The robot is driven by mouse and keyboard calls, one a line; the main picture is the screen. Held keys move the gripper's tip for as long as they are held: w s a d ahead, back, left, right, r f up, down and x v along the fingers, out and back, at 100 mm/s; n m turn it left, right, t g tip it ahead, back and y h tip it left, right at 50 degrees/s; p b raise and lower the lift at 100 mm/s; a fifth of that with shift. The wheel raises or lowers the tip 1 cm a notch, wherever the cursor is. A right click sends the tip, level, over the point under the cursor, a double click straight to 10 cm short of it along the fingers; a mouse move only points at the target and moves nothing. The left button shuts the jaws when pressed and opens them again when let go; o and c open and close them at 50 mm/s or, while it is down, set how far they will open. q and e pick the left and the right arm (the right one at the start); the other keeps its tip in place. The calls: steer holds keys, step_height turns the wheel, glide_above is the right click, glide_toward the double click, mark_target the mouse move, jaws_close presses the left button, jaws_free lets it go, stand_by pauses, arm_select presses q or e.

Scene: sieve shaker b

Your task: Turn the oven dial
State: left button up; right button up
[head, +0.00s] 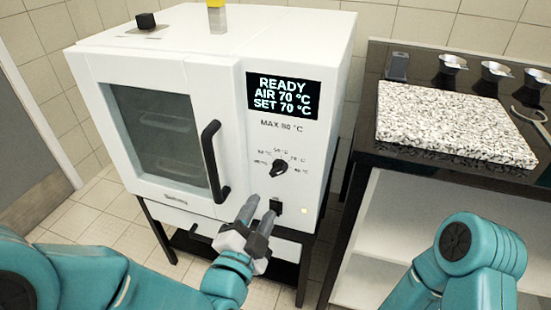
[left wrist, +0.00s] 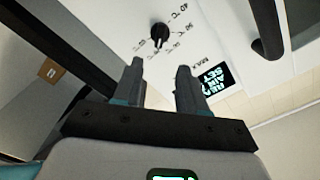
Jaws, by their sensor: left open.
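The white oven (head: 225,75) stands in the middle of the head view, with its glass door shut. Its black dial (head: 280,168) is on the right front panel, ringed by temperature marks; its exact setting is too small to read. The display (head: 283,96) above reads READY, AIR 70 °C, SET 70 °C. My left gripper (head: 259,209) is open and empty, below and slightly left of the dial in the picture, apart from it. In the left wrist view the dial (left wrist: 159,36) shows beyond the gap between the fingertips (left wrist: 160,68). My right gripper is out of view.
The black door handle (head: 214,160) stands out left of the dial. A black switch (head: 275,206) is below the dial, close to my left fingers. At right, a dark bench (head: 368,130) carries a speckled slab (head: 450,122) and several small metal cups (head: 453,63).

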mark_target(278, 173)
arm_select(q)
steer(key=b+x, duration=0.1)
steer(key=x, duration=1)
steer(key=shift+f+b, duration=0.1)
steer(key=shift+b, duration=0.2)
jaws_close()
